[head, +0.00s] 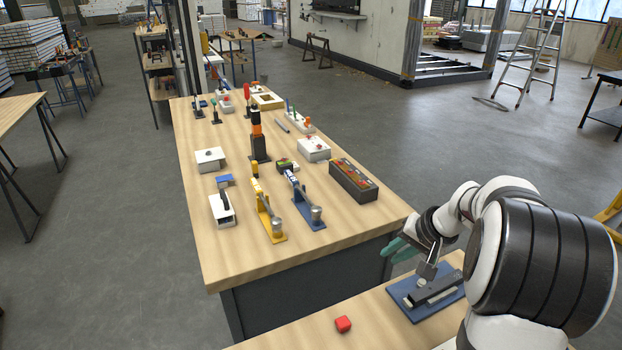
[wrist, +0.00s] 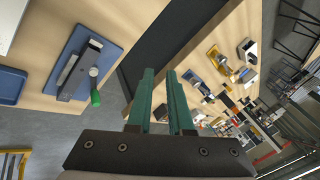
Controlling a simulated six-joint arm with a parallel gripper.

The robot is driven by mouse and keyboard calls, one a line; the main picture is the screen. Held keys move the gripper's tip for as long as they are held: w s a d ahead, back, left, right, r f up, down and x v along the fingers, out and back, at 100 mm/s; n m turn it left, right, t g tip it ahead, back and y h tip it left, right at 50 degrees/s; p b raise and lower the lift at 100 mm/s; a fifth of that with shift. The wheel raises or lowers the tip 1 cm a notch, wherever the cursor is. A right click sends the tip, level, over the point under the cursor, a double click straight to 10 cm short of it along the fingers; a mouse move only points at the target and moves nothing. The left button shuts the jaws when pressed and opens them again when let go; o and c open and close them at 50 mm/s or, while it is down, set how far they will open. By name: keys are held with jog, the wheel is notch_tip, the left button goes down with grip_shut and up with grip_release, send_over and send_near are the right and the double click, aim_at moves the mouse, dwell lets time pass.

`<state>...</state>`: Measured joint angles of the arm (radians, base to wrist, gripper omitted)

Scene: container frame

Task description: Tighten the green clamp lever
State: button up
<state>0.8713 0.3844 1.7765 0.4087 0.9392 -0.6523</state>
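The clamp, a dark grey bar on a blue plate (head: 404,292), is on the near bench at the lower right of the head view. In the wrist view the blue plate (wrist: 110,53) is at upper left. The lever's green handle (wrist: 95,97) sticks out past the plate's edge there. In the head view I cannot make out the green handle apart from my gripper. My gripper (head: 394,250) has teal fingers and hangs just above and behind the plate. In the wrist view its fingers (wrist: 159,72) are apart, nothing between them, to the right of the handle.
A blue tray (wrist: 10,86) shows at the wrist view's left edge. The far bench (head: 235,262) holds yellow and blue clamps, white boxes and a dark tray (head: 367,194). A gap separates the benches.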

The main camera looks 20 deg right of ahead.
jog(key=shift+m+t+h, duration=0.3)
jog(key=shift+m+h, duration=0.4)
jog(key=shift+h, duration=0.1)
jog(key=d+f, duration=0.1)
jog(key=d, duration=0.2)
jog(key=s+d+f, duration=0.1)
jog(key=d, duration=0.3)
jog(key=s+d+f, duration=0.1)
jog(key=d, duration=0.3)
jog(key=shift+s+f, duration=0.25)
jog(key=shift+f, duration=0.05)
grip_shut()
jog(key=m+h, duration=0.1)
jog(key=h, duration=0.1)
send_near(456, 279)
jog(key=w+f, duration=0.1)
jog(key=w+d+f, duration=0.1)
jog(key=w+f, duration=0.1)
jog(key=w+d+f, duration=0.1)
jog(key=w, duration=0.1)
jog(key=shift+w+f, duration=0.25)
jog(key=shift+f, duration=0.05)
jog(key=w, duration=0.2)
jog(key=shift+w+a+r, duration=0.1)
jog(key=shift+w+a, duration=0.2)
jog(key=shift+a, duration=0.1)
jog(key=shift+w+a, duration=0.2)
jog(key=shift+w, duration=0.35)
